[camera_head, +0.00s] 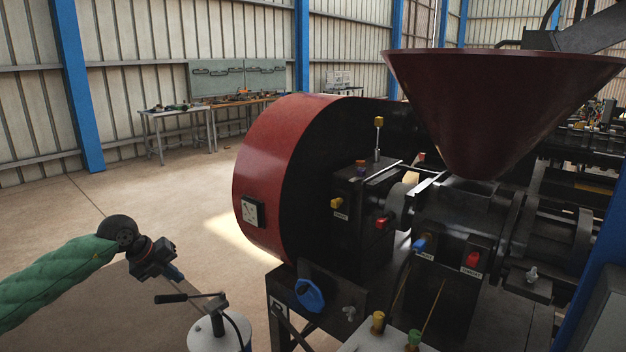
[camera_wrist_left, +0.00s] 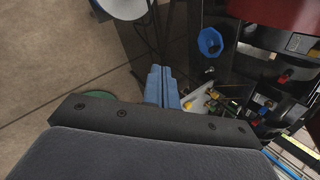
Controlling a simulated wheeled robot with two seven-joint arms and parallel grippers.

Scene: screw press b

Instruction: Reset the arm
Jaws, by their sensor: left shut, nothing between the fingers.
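My left arm, in a green sleeve, comes in from the lower left in the head view. Its gripper (camera_head: 177,276) is shut and empty, held in the air left of the screw press. In the left wrist view the two blue fingers (camera_wrist_left: 161,87) lie side by side with nothing between them. The screw press (camera_head: 275,170) has a dark red rounded housing, black body and large red funnel (camera_head: 500,100). Several coloured knobs and switches sit on its front. The gripper is apart from the press. My right gripper is not seen.
A white canister (camera_head: 215,333) with a black-handled lever stands just right of and below the gripper. A workbench (camera_head: 178,113) stands by the far wall. The floor between is open.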

